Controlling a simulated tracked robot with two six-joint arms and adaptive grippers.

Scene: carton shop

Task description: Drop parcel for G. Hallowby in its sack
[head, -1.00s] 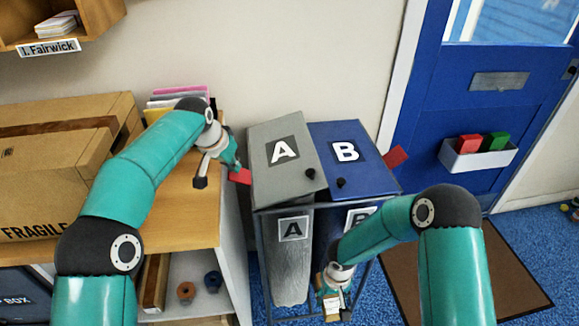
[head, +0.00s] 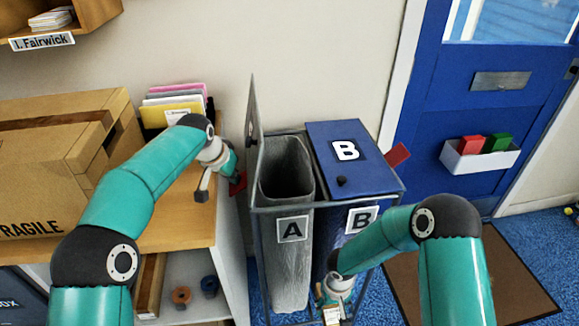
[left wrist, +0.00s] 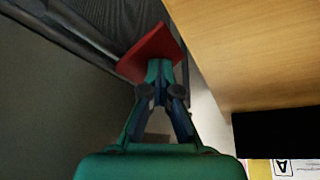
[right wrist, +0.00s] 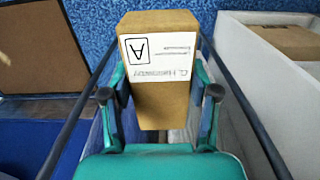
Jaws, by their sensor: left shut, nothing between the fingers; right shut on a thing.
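The parcel (right wrist: 158,100) is a small brown box with a white label marked A and a name that reads like G. Hallowby, turned over in the right wrist view. My right gripper (head: 334,300) is shut on it, low in front of the sacks. The grey sack A (head: 290,268) hangs open in the frame; its lid (head: 253,125) stands upright. My left gripper (head: 230,172) is shut and empty at the lid's red tab (head: 239,184), which also shows at the fingertips in the left wrist view (left wrist: 150,50). Blue sack B (head: 326,245) has its lid (head: 350,165) closed.
A counter (head: 180,215) with a large FRAGILE carton (head: 55,170) and colored folders (head: 172,108) is at the left. A blue door (head: 490,110) with a white bin (head: 478,157) and a brown mat (head: 500,285) are at the right. My right arm passes in front of sack B.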

